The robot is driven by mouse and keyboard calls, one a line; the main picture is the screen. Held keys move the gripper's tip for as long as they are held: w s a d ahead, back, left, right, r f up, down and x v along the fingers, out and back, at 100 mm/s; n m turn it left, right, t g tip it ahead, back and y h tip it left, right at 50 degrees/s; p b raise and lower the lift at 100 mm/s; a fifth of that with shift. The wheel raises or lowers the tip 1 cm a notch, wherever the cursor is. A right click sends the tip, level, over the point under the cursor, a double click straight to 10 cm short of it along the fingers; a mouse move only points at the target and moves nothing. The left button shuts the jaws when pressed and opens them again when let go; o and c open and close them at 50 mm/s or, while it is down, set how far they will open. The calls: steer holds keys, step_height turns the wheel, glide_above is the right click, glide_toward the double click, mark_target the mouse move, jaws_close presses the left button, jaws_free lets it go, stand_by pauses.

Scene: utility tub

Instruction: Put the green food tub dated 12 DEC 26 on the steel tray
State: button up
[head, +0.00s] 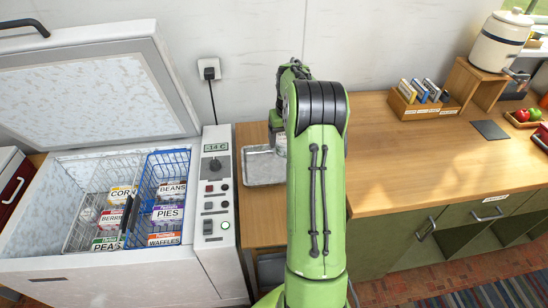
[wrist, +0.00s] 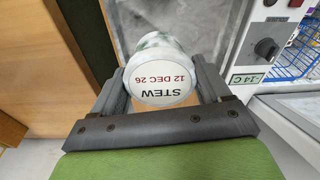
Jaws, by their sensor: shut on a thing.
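The food tub (wrist: 160,80) is in the wrist view, its pale round lid facing the camera and reading STEW, 12 DEC 26. The little of its side that shows looks pale with a greenish tint. My gripper (wrist: 163,88) is shut on it, one finger on each side. In the head view the steel tray (head: 262,170) lies on the wooden top right of the freezer's control panel. My arm hides the tray's right part and most of my gripper. My gripper is over or beside the tray's right side; I cannot tell the tub's height above it.
The chest freezer (head: 110,265) stands open at left, with wire baskets (head: 182,157) of labelled food boxes and a control panel (head: 215,185). A wooden counter (head: 420,150) at right holds a card box (head: 425,108), a dark flat plate (head: 490,130) and a crock (head: 500,42).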

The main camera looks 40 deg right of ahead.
step_height(320, 180, down, 10)
steer(key=shift+s+a+r+b, duration=0.15)
steer(key=shift+r+b, duration=0.05)
steer(key=shift+b, duration=0.45)
steer(key=shift+f, duration=0.15)
steer(key=o, duration=1.2)
steer(key=r, duration=0.4)
steer(key=s+r+p, duration=0.1)
steer(key=r, duration=0.7)
steer(key=shift+s+a+r+p, duration=0.2)
steer(key=shift+a+p, duration=0.1)
steer(key=shift+a, duration=0.1)
steer(key=s+a+r+n+t+h, duration=0.1)
steer(key=s+a+r, duration=0.1)
steer(key=a+r, duration=0.5)
steer(key=s+a+r+n+t, duration=0.15)
steer(key=a+r, duration=0.35)
steer(key=a, duration=0.5)
steer(key=s+a+n, duration=0.1)
steer(key=s+a, duration=0.3)
steer(key=s, duration=0.2)
steer(key=s+a+n+t+y, duration=0.1)
steer(key=s+a, duration=0.4)
steer(key=s, duration=0.1)
steer(key=s+a+n+t, duration=0.1)
steer(key=s+a, duration=0.4)
steer(key=s, duration=0.1)
steer(key=shift+f+y, duration=0.2)
steer(key=shift+y, duration=0.1)
